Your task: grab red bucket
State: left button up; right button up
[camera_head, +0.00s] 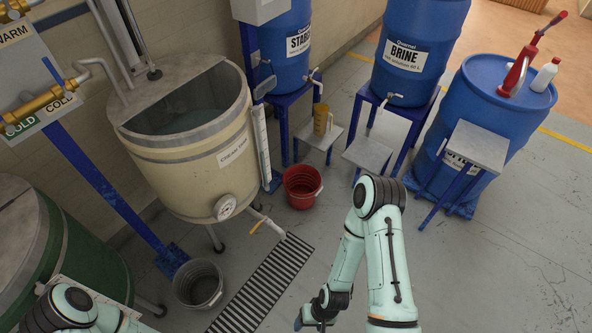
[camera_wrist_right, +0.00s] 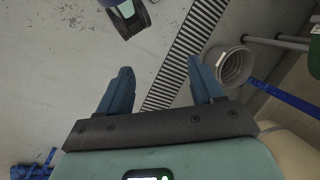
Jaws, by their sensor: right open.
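The red bucket (camera_head: 302,187) stands upright on the floor in the head view, right of the cream tank and below the blue stand. Its rim and open top are visible. My right gripper (camera_head: 299,322) is at the bottom edge of the head view, well in front of the bucket and apart from it. In the right wrist view, its two blue fingers (camera_wrist_right: 161,82) are spread with nothing between them, over the floor. The red bucket is not seen in that view. My left arm shows at the lower left, but its gripper is out of view.
A grey bucket (camera_head: 198,284) stands left of the floor grate (camera_head: 262,285). A cream tank (camera_head: 190,140) with a drain pipe stands beside the red bucket. Blue barrels (camera_head: 417,50) line the back.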

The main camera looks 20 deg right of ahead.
aim_at(300, 180)
jog(key=i+l+u, duration=0.1)
jog(key=u, duration=0.35)
jog(key=l+u, duration=0.25)
jog(key=u, duration=0.15)
jog(key=i+l+u, duration=0.1)
jog(key=l+u, duration=0.15)
jog(key=l, duration=0.3)
jog(key=l+u, duration=0.25)
jog(key=l, duration=0.25)
jog(key=l+u, duration=0.15)
jog(key=l, duration=1.9)
